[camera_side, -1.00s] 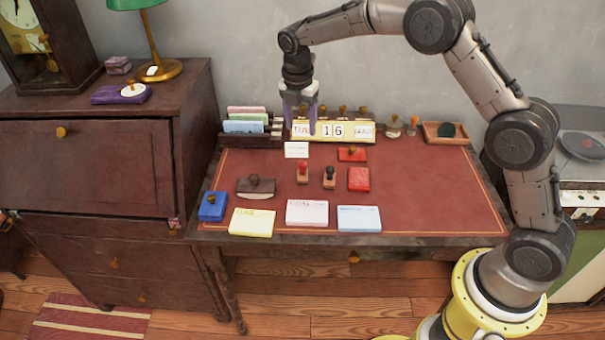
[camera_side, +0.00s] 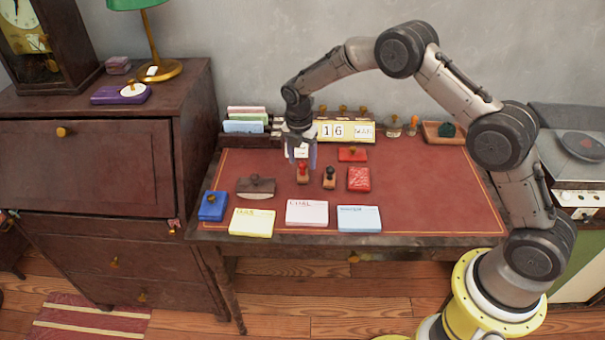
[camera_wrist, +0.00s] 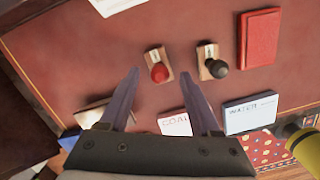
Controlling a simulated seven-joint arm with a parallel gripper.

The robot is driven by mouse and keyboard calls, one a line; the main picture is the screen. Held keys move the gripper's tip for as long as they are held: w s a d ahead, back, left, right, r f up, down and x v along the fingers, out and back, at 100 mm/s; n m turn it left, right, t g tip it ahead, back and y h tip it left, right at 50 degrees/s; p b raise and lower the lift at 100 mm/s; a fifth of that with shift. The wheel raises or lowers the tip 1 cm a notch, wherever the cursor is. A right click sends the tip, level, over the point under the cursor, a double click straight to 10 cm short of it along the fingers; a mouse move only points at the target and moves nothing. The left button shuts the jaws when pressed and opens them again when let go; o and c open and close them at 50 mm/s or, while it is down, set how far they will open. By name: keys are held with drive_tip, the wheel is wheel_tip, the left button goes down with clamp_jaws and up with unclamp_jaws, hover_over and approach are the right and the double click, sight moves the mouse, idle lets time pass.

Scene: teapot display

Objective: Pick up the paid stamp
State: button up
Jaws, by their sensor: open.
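Two small wooden stamps stand upright on the red desk top: one with a red knob, in the side view (camera_side: 302,175) and the wrist view (camera_wrist: 158,70), and one with a black knob, in the side view (camera_side: 329,178) and the wrist view (camera_wrist: 213,66). Their labels are too small to read, so I cannot tell which is the paid stamp. My gripper (camera_side: 301,163) is open and empty, pointing down above and just behind the red-knobbed stamp. In the wrist view its fingertips (camera_wrist: 160,78) appear on either side of that stamp.
A red pad (camera_side: 359,179) lies right of the stamps. A rocker blotter (camera_side: 256,188) and a blue box (camera_side: 212,206) are left. Yellow (camera_side: 252,222), pink (camera_side: 307,213) and blue (camera_side: 358,218) cards line the front. A calendar (camera_side: 346,131) stands behind. The desk's right is clear.

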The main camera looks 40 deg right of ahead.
sight(303, 171)
wheel_tip(303, 171, down, 3)
drive_tip(key=shift+w+d+r, duration=0.1)
drive_tip(key=shift+d+r, duration=0.05)
drive_tip(key=shift+r, duration=0.05)
clamp_jaws()
